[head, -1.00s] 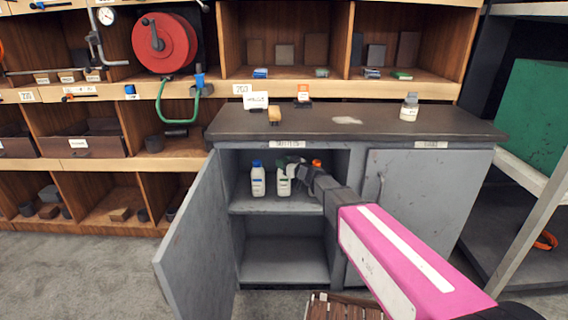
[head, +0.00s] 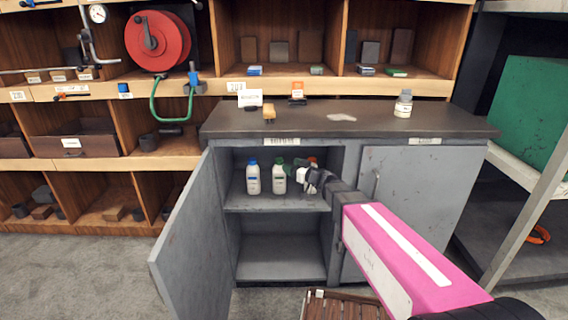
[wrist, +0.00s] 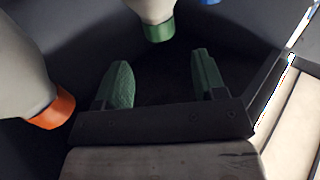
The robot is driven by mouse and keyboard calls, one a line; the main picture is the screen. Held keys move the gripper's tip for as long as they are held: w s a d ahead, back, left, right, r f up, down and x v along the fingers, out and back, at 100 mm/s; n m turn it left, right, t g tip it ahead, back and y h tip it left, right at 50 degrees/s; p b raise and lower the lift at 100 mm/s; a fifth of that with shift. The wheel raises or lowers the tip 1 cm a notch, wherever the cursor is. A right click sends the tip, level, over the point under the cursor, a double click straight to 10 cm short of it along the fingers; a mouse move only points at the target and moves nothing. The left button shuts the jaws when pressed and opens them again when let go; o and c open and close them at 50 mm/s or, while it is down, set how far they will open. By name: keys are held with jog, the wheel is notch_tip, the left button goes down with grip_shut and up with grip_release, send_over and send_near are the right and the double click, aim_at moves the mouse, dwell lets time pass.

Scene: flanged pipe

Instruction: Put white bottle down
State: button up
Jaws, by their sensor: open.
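A white bottle with a green cap (head: 279,179) stands upright on the upper shelf inside the open grey cabinet. In the wrist view the green-capped bottle (wrist: 154,12) shows at the top edge, just beyond the fingertips and apart from them. My gripper (wrist: 160,78) is open, with nothing between its green fingers. In the head view my gripper (head: 294,164) is at the right of the green-capped bottle, inside the cabinet. A white bottle with a blue cap (head: 252,179) stands to the left. An orange-capped bottle (wrist: 22,80) is beside my gripper, mostly hidden behind it in the head view.
The open cabinet door (head: 190,235) swings out at the left, and the closed door (head: 405,195) is at the right. The lower shelf (head: 280,268) is empty.

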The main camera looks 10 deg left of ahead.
jog(key=s+d+f+m+g+h, duration=0.3)
jog(key=s+d+f+m+h, duration=0.1)
jog(key=d, duration=0.8)
jog(key=s+d+f+m+g+h, duration=0.3)
jog(key=s+d+f+h, duration=0.3)
jog(key=s+d, duration=0.3)
jog(key=s+d+f+m+g+h, duration=0.3)
jog(key=s+d, duration=0.4)
jog(key=d, duration=0.9)
notch_tip(320, 180, down, 2)
jog(key=shift+d+f+m+h, duration=0.3)
jog(key=shift+m+h, duration=0.6)
jog(key=shift+h, duration=0.3)
